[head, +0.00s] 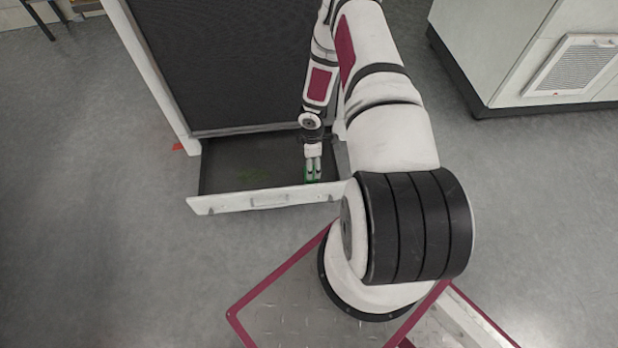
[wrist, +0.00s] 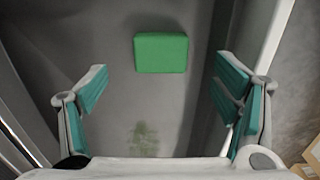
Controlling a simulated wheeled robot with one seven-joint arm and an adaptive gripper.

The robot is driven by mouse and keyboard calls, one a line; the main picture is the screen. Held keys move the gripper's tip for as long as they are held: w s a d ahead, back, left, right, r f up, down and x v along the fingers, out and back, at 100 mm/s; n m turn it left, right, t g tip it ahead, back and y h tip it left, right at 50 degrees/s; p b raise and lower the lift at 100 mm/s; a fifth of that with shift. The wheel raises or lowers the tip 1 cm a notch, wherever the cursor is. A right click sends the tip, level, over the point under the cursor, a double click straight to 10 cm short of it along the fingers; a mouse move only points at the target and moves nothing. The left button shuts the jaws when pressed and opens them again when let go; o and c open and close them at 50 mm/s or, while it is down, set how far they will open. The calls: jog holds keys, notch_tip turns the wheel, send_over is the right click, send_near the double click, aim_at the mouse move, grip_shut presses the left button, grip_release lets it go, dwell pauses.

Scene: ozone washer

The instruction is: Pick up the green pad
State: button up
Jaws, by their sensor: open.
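The green pad (wrist: 161,53) is a small bright green block lying on the dark floor of an open drawer (head: 268,200). In the wrist view it sits in the upper middle, ahead of the space between my fingers and clear of both. My gripper (wrist: 165,85) is open and empty, with its teal-lined fingers spread to either side. In the head view my gripper (head: 313,172) reaches down into the right part of the drawer. A little green shows around its fingertips there, and the fingers hide most of that spot.
A faint green stain (wrist: 142,138) marks the drawer floor; it also shows left of my gripper in the head view (head: 255,175). The dark cabinet front (head: 230,65) rises behind the drawer. The drawer's white front edge is close to my gripper.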

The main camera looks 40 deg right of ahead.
jog(key=f+b, duration=0.1)
jog(key=f, duration=0.2)
jog(key=f+b, duration=0.2)
jog(key=f, duration=0.2)
jog(key=shift+s+d+f, duration=0.15)
jog(key=shift+s, duration=0.05)
jog(key=c, duration=1)
